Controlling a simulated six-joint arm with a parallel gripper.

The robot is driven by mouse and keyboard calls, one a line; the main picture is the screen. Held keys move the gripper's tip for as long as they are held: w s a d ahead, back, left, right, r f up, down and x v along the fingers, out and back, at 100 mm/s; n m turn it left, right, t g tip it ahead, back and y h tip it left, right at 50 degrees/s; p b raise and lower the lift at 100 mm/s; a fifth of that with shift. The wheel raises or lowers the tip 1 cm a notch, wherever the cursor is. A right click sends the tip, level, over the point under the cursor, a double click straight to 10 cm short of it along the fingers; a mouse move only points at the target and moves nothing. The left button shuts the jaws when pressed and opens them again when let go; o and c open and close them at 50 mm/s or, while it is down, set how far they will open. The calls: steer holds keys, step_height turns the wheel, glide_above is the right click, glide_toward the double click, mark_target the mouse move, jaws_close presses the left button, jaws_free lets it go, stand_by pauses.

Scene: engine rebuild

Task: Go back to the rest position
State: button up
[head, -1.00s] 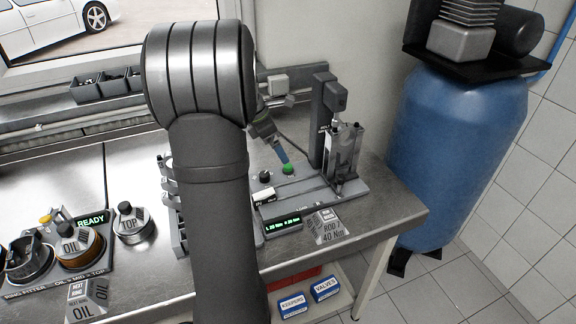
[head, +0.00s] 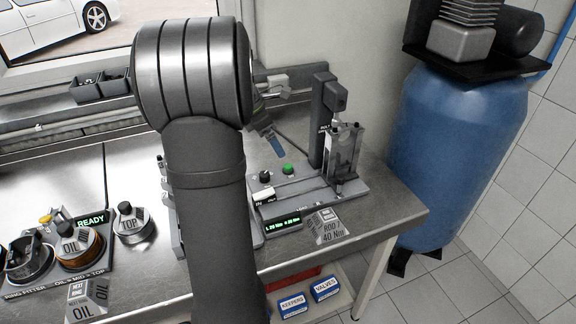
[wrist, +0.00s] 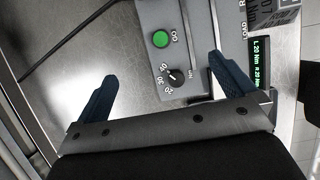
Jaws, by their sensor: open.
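My gripper (wrist: 163,95) shows in the wrist view with its two blue fingers wide apart and nothing between them. It hangs above the metal bench beside the torque station's control panel. In the head view my gripper (head: 272,143) shows partly behind my own arm, with one blue finger visible near the green button. The rest position itself is not marked in any view.
The torque station (head: 292,208) has a green GO button (wrist: 160,40), a dial (wrist: 174,77) and a lit display (wrist: 261,62). Its upright column (head: 322,120) stands to the right. A ring fitter (head: 98,250) sits at left. A blue tank (head: 455,150) stands beyond the bench.

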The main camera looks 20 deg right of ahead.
steer(key=v, duration=0.7)
steer(key=shift+r, duration=0.1)
steer(key=shift+c, duration=0.4)
jaws_close()
stand_by(1.1)
